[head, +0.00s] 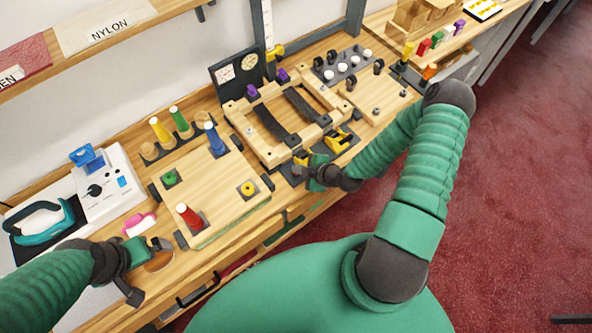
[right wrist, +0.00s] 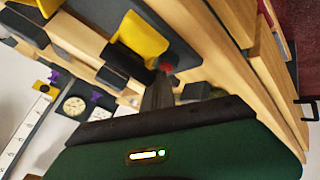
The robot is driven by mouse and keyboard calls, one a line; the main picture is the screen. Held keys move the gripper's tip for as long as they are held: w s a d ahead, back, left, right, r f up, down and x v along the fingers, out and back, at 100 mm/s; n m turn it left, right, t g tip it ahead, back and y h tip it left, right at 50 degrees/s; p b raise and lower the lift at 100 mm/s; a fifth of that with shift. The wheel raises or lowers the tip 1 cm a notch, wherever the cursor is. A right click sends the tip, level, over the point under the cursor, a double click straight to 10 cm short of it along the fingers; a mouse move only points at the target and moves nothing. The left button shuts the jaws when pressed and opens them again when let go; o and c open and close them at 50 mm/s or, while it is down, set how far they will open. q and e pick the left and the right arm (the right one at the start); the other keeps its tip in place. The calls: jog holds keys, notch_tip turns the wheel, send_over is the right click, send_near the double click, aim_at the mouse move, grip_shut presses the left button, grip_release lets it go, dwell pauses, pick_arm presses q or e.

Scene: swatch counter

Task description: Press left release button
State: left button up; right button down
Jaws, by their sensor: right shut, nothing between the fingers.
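The wooden frame fixture (head: 262,138) stands mid-bench with dark padded bars across it. Two yellow levers sit at its front edge; the left one (head: 300,158) is beside my right gripper (head: 299,172), the right one (head: 338,141) stands clear. In the right wrist view, a small red button (right wrist: 167,68) shows next to a yellow lever (right wrist: 143,37). The shut, empty fingertips (right wrist: 161,85) point at the button and look very close; I cannot tell whether they touch. My left gripper (head: 148,267) is open over the front left of the bench.
A wooden board (head: 215,170) with coloured spools lies left of the fixture. A white machine (head: 105,185) and a teal iron (head: 45,222) stand farther left. A pink-handled item (head: 139,224) lies near my left gripper. Dark knobs and white buttons (head: 342,68) sit behind right.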

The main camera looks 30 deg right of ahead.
jog(key=shift+f, duration=0.15)
jog(key=shift+r+p, duration=0.65)
jog(key=shift+r, duration=0.3)
jog(key=shift+d+r+p, duration=0.1)
jog(key=shift+r+p, duration=0.35)
jog(key=shift+r, duration=0.1)
notch_tip(320, 180, up, 4)
jog(key=p, duration=0.3)
